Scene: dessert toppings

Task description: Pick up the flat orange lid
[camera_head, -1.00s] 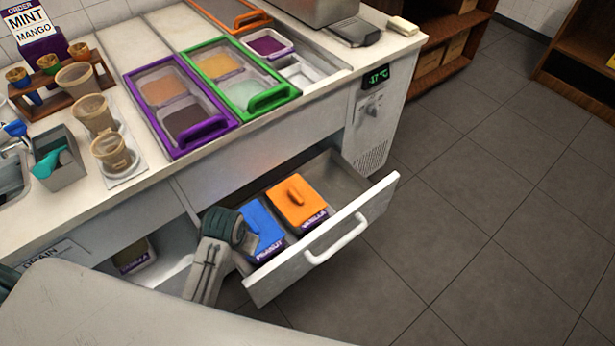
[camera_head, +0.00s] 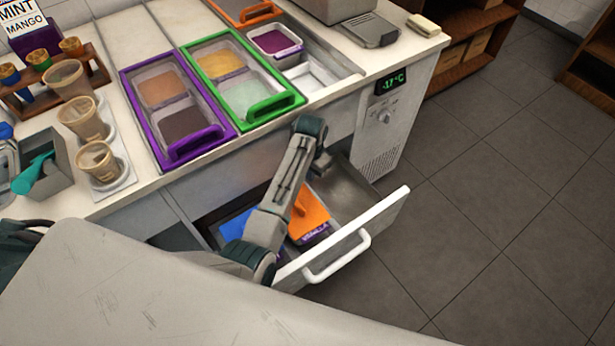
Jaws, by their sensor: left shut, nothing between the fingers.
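An orange lid with a raised grip (camera_head: 308,213) sits on the vanilla tub in the open drawer (camera_head: 345,246). My left arm's forearm covers its left part. My left gripper (camera_head: 322,166) is above the back of the drawer, beyond the lid and apart from it. It is small and partly hidden by the wrist, and it is shut and empty. A blue lid (camera_head: 236,224) lies left of the orange one, partly behind my arm. My right gripper is not in view.
On the counter are a purple-framed lid (camera_head: 203,150), a green-framed lid (camera_head: 270,110) and an orange-framed lid (camera_head: 262,15) over the wells. Cups (camera_head: 82,118) and a grey bin (camera_head: 60,175) stand at left. The floor at right is clear.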

